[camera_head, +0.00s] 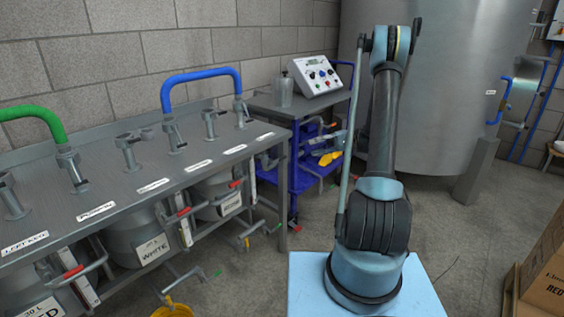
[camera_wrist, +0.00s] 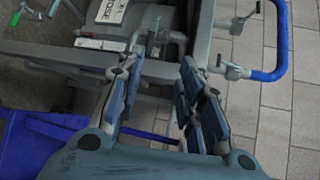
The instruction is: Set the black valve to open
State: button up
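I cannot pick out a valve that is clearly black in either view. In the head view, several grey upright fittings stand along the steel bench (camera_head: 108,187), including a middle fitting (camera_head: 128,155) and a far one (camera_head: 210,125). Red-tipped levers show below its front edge, one of them near the white keg (camera_head: 183,212). My gripper (camera_wrist: 158,75) shows in the wrist view with its fingers apart and nothing between them. Behind it are a grey keg-like body with a white label (camera_wrist: 108,11) and a grey fitting (camera_wrist: 231,70) to the right. In the head view my gripper cannot be made out.
A blue hose (camera_head: 200,75) and a green hose (camera_head: 35,112) arch over the bench. A blue cart (camera_head: 305,178) bears a control box (camera_head: 317,75). A large steel tank (camera_head: 455,80) stands behind my arm. Cardboard boxes (camera_head: 545,275) are at right. Floor between is clear.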

aim_at(282, 159)
jog(key=shift+n+y, duration=0.3)
jog(key=shift+y, duration=0.2)
jog(key=a+f, duration=0.2)
jog(key=a, duration=0.3)
jog(key=s+a+f, duration=0.1)
jog(key=a+f, duration=0.1)
jog(key=a, duration=0.3)
jog(key=a+f, duration=0.2)
jog(key=a, duration=0.4)
jog(key=shift+s, duration=0.15)
jog(key=shift+d, duration=0.1)
grip_shut()
